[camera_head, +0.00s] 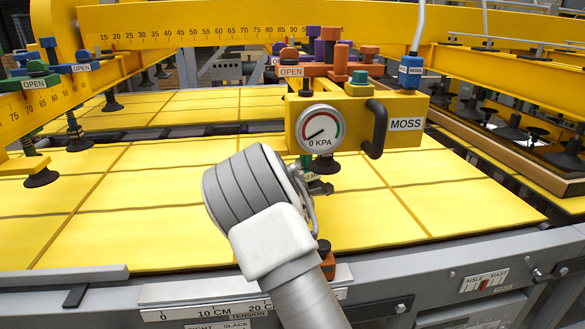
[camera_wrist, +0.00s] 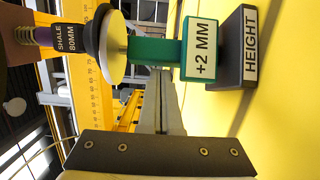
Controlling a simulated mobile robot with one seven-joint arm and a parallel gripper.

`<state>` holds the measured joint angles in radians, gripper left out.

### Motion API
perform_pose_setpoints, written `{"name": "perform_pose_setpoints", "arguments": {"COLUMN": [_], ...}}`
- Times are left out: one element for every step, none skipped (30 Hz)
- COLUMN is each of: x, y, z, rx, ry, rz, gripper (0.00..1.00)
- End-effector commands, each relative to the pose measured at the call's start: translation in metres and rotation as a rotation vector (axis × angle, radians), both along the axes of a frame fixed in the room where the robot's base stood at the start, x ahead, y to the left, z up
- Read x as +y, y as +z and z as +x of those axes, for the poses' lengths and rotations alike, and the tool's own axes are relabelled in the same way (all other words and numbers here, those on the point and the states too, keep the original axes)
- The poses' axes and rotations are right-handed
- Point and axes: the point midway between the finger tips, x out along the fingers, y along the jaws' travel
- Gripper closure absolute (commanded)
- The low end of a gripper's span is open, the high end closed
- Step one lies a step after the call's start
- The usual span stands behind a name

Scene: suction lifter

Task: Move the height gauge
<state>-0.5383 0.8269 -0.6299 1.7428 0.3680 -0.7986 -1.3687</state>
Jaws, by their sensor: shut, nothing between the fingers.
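The height gauge (camera_wrist: 236,28) shows in the wrist view as a dark grey base labelled HEIGHT with a green block marked +2 MM on it. Its base is against the yellow sheet (camera_wrist: 285,90). A thinner green part runs from the block toward a pale round pad. My gripper (camera_wrist: 164,75) is shut and empty, its grey fingers pointing at the green part. I cannot tell whether they touch it. In the head view, my wrist mostly hides the gripper and the gauge, below the yellow MOSS box (camera_head: 405,105).
A round dial (camera_head: 320,129) and a dark handle (camera_head: 374,130) are just above my wrist in the head view. Yellow beams carry suction cups (camera_head: 42,177) at both sides.

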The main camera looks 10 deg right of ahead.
Motion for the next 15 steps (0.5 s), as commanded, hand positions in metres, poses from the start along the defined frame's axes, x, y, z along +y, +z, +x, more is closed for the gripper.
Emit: {"name": "perform_pose_setpoints", "arguments": {"x": [0.0, 0.0, 0.0, 0.0, 0.0, 0.0, 0.0, -0.001, -0.003, -0.006, -0.008, -0.012, -0.015, -0.017, -0.019], "y": [0.0, 0.0, 0.0, 0.0, 0.0, 0.0, 0.0, -0.001, -0.001, -0.002, -0.002, -0.003, -0.003, -0.003, -0.002], "z": [0.0, 0.0, 0.0, 0.0, 0.0, 0.0, 0.0, 0.0, 0.0, 0.0, 0.0, 0.0, 0.0, 0.0, 0.001], "rx": [0.0, 0.0, 0.0, 0.0, 0.0, 0.0, 0.0, 0.0, -0.001, -0.001, -0.001, -0.001, -0.001, -0.001, 0.0], "ry": [0.0, 0.0, 0.0, 0.0, 0.0, 0.0, 0.0, 0.0, -0.001, -0.001, -0.001, -0.002, -0.003, -0.003, -0.002], "rz": [0.0, 0.0, 0.0, 0.0, 0.0, 0.0, 0.0, 0.0, 0.0, 0.0, 0.0, 0.0, 0.001, 0.0, -0.001], "gripper": [1.0, 1.0, 1.0, 1.0, 1.0, 1.0, 1.0, 1.0, 1.0, 1.0, 1.0, 1.0, 1.0, 1.0, 1.0]}}
